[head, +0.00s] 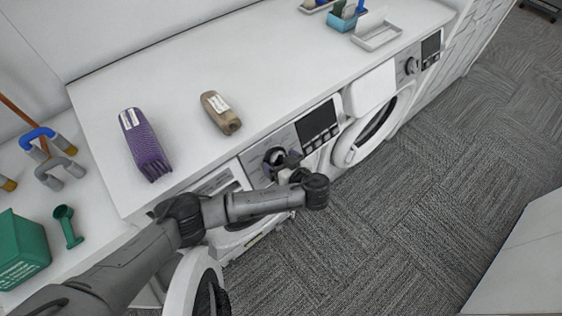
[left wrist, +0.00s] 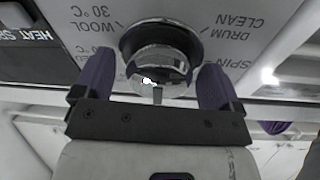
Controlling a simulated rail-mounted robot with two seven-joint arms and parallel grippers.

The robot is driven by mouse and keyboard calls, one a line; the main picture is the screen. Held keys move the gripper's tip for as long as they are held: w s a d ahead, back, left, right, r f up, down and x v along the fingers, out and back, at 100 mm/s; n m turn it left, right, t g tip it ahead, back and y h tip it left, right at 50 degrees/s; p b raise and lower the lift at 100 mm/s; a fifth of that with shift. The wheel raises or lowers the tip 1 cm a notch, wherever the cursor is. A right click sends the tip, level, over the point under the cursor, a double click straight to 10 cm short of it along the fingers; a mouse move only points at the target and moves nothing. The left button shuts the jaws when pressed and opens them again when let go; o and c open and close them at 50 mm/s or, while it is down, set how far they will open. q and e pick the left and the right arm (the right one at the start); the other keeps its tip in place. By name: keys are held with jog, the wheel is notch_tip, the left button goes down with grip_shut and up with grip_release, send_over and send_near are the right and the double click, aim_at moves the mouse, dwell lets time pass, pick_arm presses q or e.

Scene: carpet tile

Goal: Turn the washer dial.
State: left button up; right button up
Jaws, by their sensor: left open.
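The washer dial (left wrist: 160,60) is a round, shiny knob with a dark ring, set in a panel with printed labels, seen close up in the left wrist view. In the head view the dial (head: 274,156) sits on the front panel of the nearer machine (head: 252,168), left of its dark display. My left gripper (left wrist: 157,72) is open, with one purple finger on each side of the dial. I cannot tell whether the fingers touch it. In the head view my left gripper (head: 286,168) is at the panel, partly hidden by my arm. My right gripper is not in view.
A second machine with its own dial (head: 412,66) stands farther right. A round door (head: 196,282) stands open at the bottom. Carpet (head: 400,215) is clear.

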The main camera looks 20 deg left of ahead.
pick_arm(q)
jog(key=c, duration=0.9)
jog(key=shift+r+m+p, duration=0.15)
jog(key=shift+m+p, duration=0.35)
jog(key=shift+p, duration=0.3)
jog(key=m+h+p, duration=0.1)
jog(key=m+p, duration=0.5)
jog(key=shift+s+r, duration=0.1)
jog(key=shift+r, duration=0.05)
jog(key=m+p, duration=0.4)
jog(key=m, duration=0.1)
jog(key=shift+m+p, duration=0.4)
jog(key=m+p, duration=0.2)
jog(key=m, duration=0.1)
jog(key=shift+r+m+h+p, duration=0.1)
jog(key=shift+m+h+p, duration=0.2)
jog(key=m+p, duration=0.2)
jog(key=m, duration=0.1)
jog(key=shift+g, duration=0.4)
jog(key=m+p, duration=0.1)
jog(key=m, duration=0.2)
jog(key=shift+m+p, duration=0.35)
jog(key=shift+m, duration=0.05)
jog(key=shift+m+g+p, duration=0.3)
jog(key=shift+m+p, duration=0.2)
jog(key=shift+m, duration=1)
